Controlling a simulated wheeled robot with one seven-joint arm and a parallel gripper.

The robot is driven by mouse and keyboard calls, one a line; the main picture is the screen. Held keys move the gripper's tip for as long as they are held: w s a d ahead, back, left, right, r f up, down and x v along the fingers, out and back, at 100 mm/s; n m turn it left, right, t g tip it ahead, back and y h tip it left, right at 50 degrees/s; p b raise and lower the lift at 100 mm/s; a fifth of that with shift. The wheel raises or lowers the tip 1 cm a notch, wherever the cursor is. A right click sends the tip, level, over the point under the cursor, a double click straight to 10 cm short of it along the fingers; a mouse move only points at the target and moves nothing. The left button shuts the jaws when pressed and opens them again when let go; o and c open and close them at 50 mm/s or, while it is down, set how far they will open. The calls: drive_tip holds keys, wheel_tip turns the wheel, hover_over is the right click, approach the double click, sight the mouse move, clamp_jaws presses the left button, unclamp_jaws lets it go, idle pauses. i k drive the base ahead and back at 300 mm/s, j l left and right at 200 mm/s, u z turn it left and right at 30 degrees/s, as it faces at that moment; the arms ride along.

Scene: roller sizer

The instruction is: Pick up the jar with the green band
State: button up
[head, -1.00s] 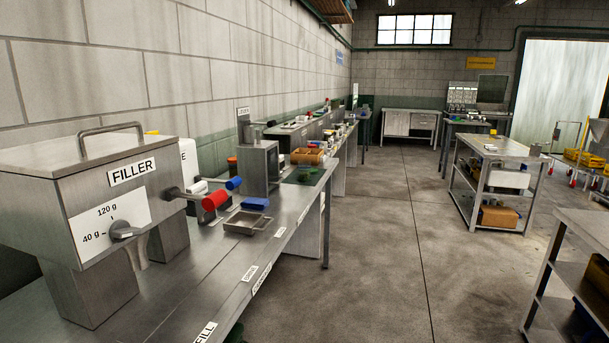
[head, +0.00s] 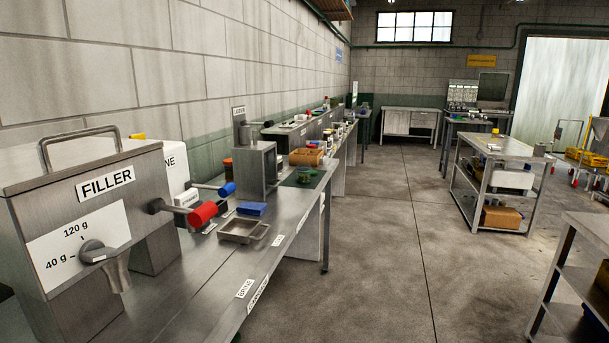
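I cannot clearly make out a jar with a green band. A small dark jar with an orange-red top (head: 228,166) stands at the wall side of the long bench, left of a grey metal box machine; no green band shows on it. Several small jars or bottles (head: 338,132) stand farther along the bench, too small to tell their bands. A green item (head: 306,172) lies on a dark green mat on the bench; its shape is unclear. My gripper is not in view.
The steel filler (head: 100,215) with a red-ended lever fills the near left. A metal tray (head: 243,231) and blue block (head: 252,209) lie on the bench (head: 205,287). A shelved cart (head: 500,150) and another table stand right. The floor aisle (head: 390,240) between is clear.

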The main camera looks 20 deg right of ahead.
sight(303, 167)
drive_tip(key=i+l, duration=0.2)
drive_tip(key=i, duration=0.25)
drive_tip(key=i+l, duration=0.2)
drive_tip(key=i, duration=0.25)
drive_tip(key=i+l, duration=0.25)
drive_tip(key=i, duration=0.15)
drive_tip(key=i+l+z, duration=0.1)
drive_tip(key=i, duration=0.35)
drive_tip(key=l, duration=0.1)
